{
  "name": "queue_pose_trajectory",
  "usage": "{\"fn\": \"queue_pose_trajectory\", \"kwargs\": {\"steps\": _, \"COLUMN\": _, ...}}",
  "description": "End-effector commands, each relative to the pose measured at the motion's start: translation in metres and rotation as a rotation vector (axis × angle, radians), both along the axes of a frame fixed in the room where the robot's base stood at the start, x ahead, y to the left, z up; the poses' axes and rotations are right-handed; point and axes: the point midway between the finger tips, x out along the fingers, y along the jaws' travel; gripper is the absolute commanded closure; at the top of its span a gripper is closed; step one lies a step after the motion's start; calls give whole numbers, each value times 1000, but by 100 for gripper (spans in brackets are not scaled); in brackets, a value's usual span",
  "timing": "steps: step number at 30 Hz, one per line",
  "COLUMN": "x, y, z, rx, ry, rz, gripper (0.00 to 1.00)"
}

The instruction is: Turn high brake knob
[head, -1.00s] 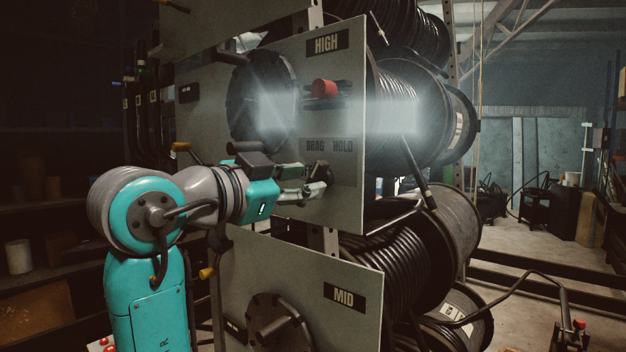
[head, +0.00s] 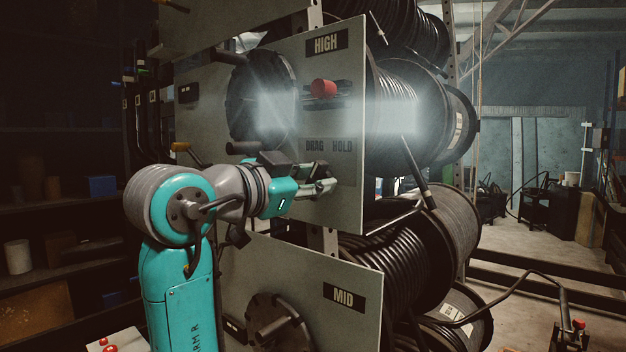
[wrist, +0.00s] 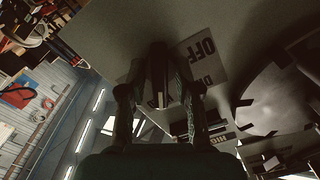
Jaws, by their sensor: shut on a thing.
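The HIGH panel (head: 280,200) is an upright grey plate with DRAG and HOLD printed on it. The dark brake knob sits below those words and is mostly hidden by my fingers in the head view. My gripper (head: 322,182) reaches it from the left, close to the panel face. In the wrist view, my gripper (wrist: 160,92) has one finger on each side of the dark knob (wrist: 157,68) and is shut on it. The wrist view also shows an OFF label (wrist: 198,48) beside the knob. The knob's exact pointing direction cannot be told.
A red knob (head: 323,87) sits higher on the HIGH panel, beside a round black hub (head: 258,100). The MID panel (head: 350,270) is below. Hose reels (head: 400,105) stand behind the panels. A dark lever handle (head: 243,148) juts out near my wrist.

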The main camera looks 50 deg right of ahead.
Motion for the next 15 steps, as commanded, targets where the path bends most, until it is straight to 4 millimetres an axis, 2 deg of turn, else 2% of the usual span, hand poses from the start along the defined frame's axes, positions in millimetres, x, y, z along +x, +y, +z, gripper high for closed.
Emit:
{"fn": "queue_pose_trajectory", "kwargs": {"steps": 8, "x": 0, "y": 0, "z": 0, "rx": -3, "ry": 94, "rz": 0, "gripper": 100}}
{"fn": "queue_pose_trajectory", "kwargs": {"steps": 15, "x": 0, "y": 0, "z": 0, "rx": -10, "ry": 283, "rz": 0, "gripper": 100}}
